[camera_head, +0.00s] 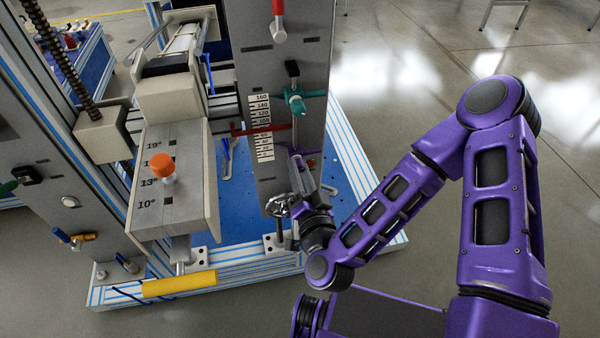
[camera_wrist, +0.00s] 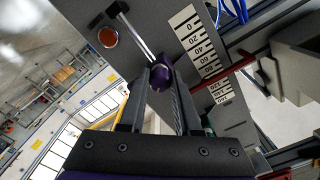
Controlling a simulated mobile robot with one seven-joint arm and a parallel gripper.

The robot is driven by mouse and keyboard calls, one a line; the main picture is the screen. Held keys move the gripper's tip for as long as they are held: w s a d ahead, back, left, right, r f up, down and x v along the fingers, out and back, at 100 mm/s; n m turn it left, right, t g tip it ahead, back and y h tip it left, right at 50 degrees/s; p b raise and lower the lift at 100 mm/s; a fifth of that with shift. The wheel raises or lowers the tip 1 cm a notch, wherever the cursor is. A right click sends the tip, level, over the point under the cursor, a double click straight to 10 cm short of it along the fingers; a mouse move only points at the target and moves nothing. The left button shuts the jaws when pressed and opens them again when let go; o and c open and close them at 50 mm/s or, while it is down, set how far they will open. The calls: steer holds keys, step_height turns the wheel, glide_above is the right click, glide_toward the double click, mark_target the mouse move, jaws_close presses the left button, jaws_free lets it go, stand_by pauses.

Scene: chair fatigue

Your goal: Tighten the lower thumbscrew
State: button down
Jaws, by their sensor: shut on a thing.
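The lower thumbscrew is a purple knob (camera_wrist: 160,77) on a metal rod beside the numbered scale in the wrist view. My gripper (camera_wrist: 161,80) is shut on it, with one dark finger on each side. In the head view my gripper (camera_head: 297,165) reaches the lower part of the grey column, and it hides the purple knob there. A teal thumbscrew (camera_head: 296,103) sits higher on the same column, clear of my gripper.
A white scale (camera_head: 260,128) and a red pointer bar (camera_head: 250,129) lie close left of my gripper. A grey block with an orange knob (camera_head: 162,167) stands left.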

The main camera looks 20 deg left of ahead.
steer(key=m+b, duration=0.1)
steer(key=m, duration=1.2)
steer(key=shift+r, duration=0.1)
steer(key=shift+m, duration=0.4)
steer(key=c, duration=0.6)
jaws_free()
